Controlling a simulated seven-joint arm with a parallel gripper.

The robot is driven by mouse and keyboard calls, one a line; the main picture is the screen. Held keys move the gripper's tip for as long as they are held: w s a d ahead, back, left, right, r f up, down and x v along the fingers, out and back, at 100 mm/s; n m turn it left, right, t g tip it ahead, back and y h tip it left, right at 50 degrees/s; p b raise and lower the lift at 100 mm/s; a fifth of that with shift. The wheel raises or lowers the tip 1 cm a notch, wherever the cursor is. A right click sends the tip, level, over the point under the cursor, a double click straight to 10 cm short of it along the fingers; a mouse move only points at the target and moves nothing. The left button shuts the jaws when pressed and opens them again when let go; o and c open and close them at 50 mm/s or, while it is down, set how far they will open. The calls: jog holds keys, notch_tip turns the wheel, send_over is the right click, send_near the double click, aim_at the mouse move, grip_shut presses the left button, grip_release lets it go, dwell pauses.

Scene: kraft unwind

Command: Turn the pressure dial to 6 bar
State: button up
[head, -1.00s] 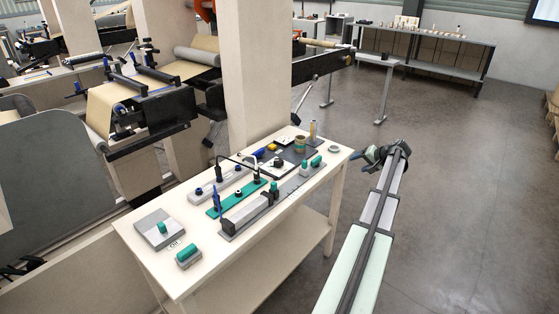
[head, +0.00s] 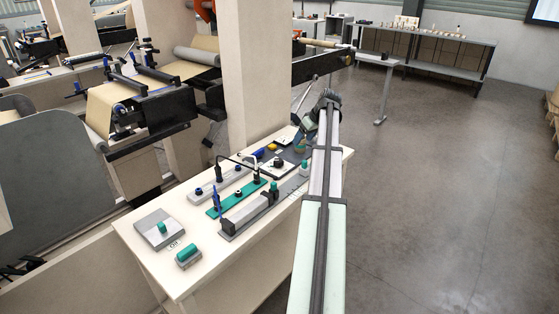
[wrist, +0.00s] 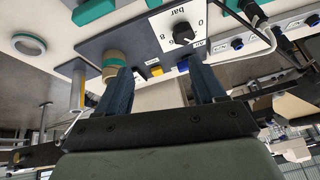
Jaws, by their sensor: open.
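The pressure dial is a black knob (wrist: 183,35) on a white plate marked "bar" with numbers, set on a dark grey panel (wrist: 140,35). Its numbers appear upside down in the wrist view, and I cannot tell which one the knob points to. In the head view the dial (head: 278,162) sits toward the far end of the bench. My gripper (wrist: 160,65) is open and empty, its two dark blue fingers apart, with the knob beyond the right finger's tip, not between the fingers. In the head view my arm reaches over the bench's right side and hides part of the panel.
A tan and green round piece (wrist: 113,62) stands on the panel near my left finger. Other fixtures, including a green strip (head: 236,199), cover the white bench (head: 145,240). Open floor lies to the right.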

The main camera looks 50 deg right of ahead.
aim_at(279, 161)
jog(key=w+a+n+g, duration=0.1)
jog(key=w+a+n, duration=0.2)
jog(key=w+a, duration=0.1)
jog(key=x, duration=1.3)
jog(key=shift+s+a, duration=0.15)
jog(key=shift+a, duration=0.1)
jog(key=shift+r, duration=0.1)
jog(key=shift+c, duration=0.2)
jog(key=c, duration=1)
